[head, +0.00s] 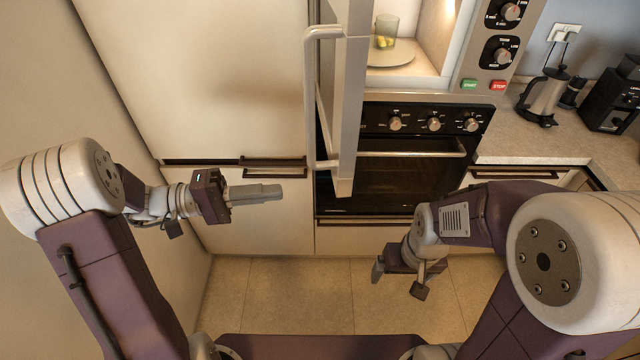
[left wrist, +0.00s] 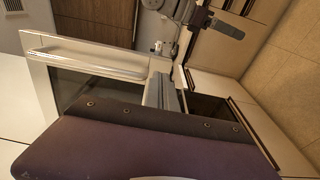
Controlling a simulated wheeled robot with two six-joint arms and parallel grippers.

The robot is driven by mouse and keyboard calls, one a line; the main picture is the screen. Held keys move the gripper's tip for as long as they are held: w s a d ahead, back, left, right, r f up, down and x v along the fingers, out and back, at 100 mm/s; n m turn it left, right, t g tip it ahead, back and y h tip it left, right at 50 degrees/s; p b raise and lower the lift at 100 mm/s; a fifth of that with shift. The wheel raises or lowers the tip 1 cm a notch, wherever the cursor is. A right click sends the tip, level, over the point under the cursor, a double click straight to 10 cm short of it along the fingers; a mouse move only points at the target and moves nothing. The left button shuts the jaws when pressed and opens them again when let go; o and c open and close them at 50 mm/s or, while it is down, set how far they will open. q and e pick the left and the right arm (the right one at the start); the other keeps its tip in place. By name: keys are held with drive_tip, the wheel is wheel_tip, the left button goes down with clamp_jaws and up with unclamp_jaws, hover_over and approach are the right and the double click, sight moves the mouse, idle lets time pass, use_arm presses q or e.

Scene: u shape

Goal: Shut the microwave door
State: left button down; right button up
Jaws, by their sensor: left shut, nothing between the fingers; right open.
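The microwave door (head: 350,100) stands wide open in the head view, swung out toward me and seen nearly edge-on. Its long handle (head: 312,100) is on the left side. In the left wrist view the door (left wrist: 45,48) shows its pale frame, dark window and handle (left wrist: 85,60). The lit microwave interior (head: 432,40) holds a plate (head: 392,55) with a glass (head: 386,30) on it. My left gripper (head: 278,191) is shut and empty, left of the door's lower end; I see no clear contact. My right gripper (head: 400,285) is open and empty, low over the floor.
A black oven (head: 400,180) with knobs and a bar handle (head: 412,154) is below the microwave. Tall pale cabinets (head: 200,80) stand at the left. A French press (head: 545,95) and coffee machine (head: 612,98) are on the right counter (head: 510,135). The floor (head: 300,290) between my arms is clear.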

sight(336, 186)
use_arm(q)
drive_tip(key=d, duration=0.3)
drive_tip(key=w+d+p, duration=0.1)
drive_tip(key=d, duration=0.2)
drive_tip(key=d+p, duration=0.1)
drive_tip(key=d, duration=0.3)
drive_tip(key=shift+w, duration=0.2)
drive_tip(key=shift+d, duration=0.1)
drive_tip(key=shift+w, duration=0.1)
